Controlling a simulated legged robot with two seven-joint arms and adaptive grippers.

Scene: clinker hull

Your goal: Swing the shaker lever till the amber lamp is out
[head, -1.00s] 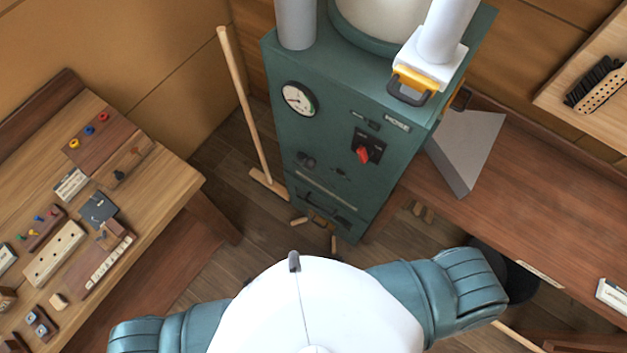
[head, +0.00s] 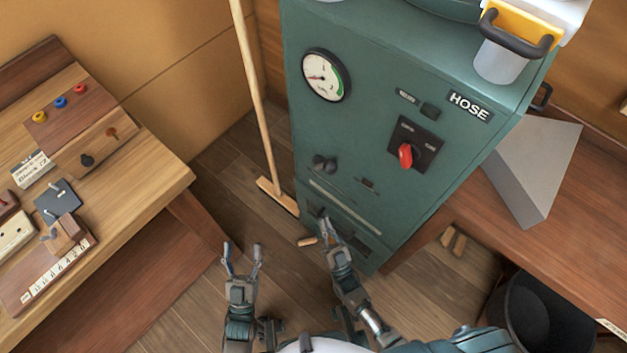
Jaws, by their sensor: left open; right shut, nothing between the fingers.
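The teal cabinet (head: 385,55) stands at the centre, with a gauge (head: 327,75), a red rotary switch (head: 406,155) and a HOSE label (head: 469,107) on its front. Small dark fittings (head: 325,163) sit below the gauge; I cannot tell whether one is the shaker lever. A small brownish fitting (head: 368,184) is beside them; I cannot tell whether it is the amber lamp or whether it is lit. My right gripper (head: 328,228) is shut and empty, in front of the cabinet's lower recess. My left gripper (head: 242,255) is open and empty, left of the cabinet, over the floor.
A broom (head: 252,90) leans left of the cabinet. A wooden bench (head: 165,175) with small parts stands at left. A brown bench (head: 480,215) with a grey wedge (head: 530,165) is at right, a black bin (head: 540,315) below it. Wood blocks lie on the floor.

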